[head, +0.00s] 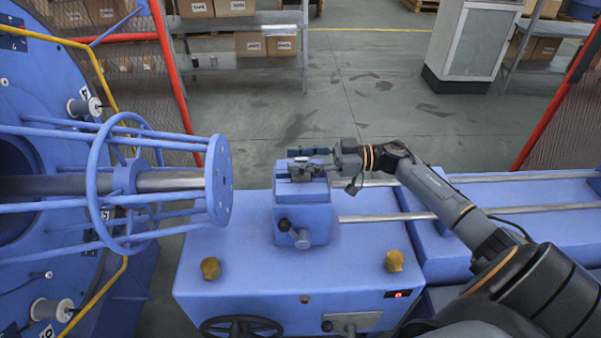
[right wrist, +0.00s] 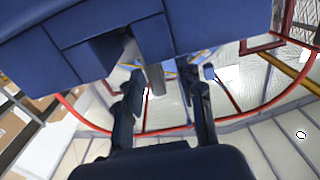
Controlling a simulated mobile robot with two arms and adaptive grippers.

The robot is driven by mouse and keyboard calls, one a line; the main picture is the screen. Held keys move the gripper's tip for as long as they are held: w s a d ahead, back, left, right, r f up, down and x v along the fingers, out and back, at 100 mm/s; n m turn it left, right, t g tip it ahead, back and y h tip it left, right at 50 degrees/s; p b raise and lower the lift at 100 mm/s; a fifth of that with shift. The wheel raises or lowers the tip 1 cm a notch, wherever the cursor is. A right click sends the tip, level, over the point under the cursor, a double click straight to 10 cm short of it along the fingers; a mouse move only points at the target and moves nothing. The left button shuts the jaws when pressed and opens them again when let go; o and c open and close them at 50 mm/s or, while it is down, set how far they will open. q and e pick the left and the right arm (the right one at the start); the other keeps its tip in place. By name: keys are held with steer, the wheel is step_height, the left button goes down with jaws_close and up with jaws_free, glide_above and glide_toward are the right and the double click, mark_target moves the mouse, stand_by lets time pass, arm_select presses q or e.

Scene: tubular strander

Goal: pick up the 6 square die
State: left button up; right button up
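A small grey metal piece (head: 300,172) sits on top of the blue pedestal (head: 303,212) on the machine bed. I cannot make out a square die or its marking for certain. My right gripper (head: 318,165) reaches in from the right at the height of this piece, its fingers pointing left and close beside it. In the right wrist view the two dark fingers (right wrist: 164,92) stand apart. A grey bar (right wrist: 150,65) extends from the dark blue block (right wrist: 95,40) into the space between them. Contact cannot be told. My left gripper is not in view.
A round blue strander plate (head: 219,181) with a steel shaft stands left of the pedestal. Steel rails (head: 390,217) run right under my arm.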

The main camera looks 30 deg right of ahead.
steer(key=shift+s, duration=0.1)
steer(key=shift+c, duration=0.6)
jaws_close()
steer(key=shift+d+r, duration=0.1)
steer(key=shift+r, duration=0.15)
